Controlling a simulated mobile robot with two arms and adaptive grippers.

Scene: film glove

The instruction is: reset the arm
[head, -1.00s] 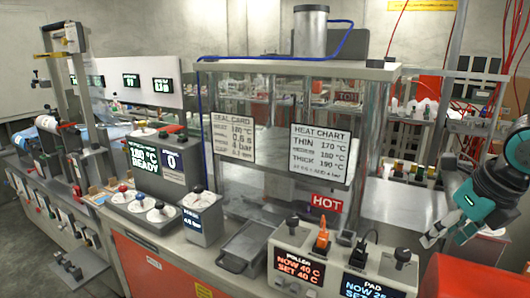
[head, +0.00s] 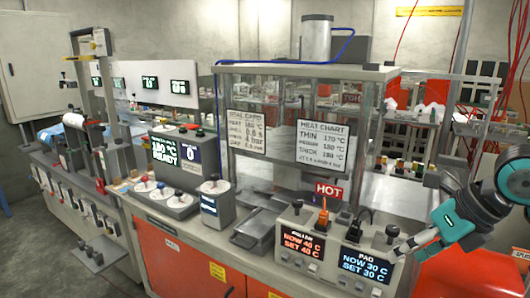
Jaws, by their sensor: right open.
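My right arm comes in from the right edge, with a teal wrist. My right gripper (head: 408,246) is open and appears empty, with its pale fingers pointing left. In the picture it overlaps the right end of the control box with the PAD display (head: 366,268); I cannot tell if it touches. The PAD display reads now 30 C, set 30 C. Beside it the roller display (head: 302,241) reads now 40 C, set 40 C. My left gripper is out of view.
A glass-sided enclosure (head: 305,72) with a heat chart and a HOT sign (head: 328,191) stands behind the control box. A grey tray (head: 254,232) and a knob panel (head: 160,199) lie to the left. A red rounded surface (head: 460,277) is below my right arm.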

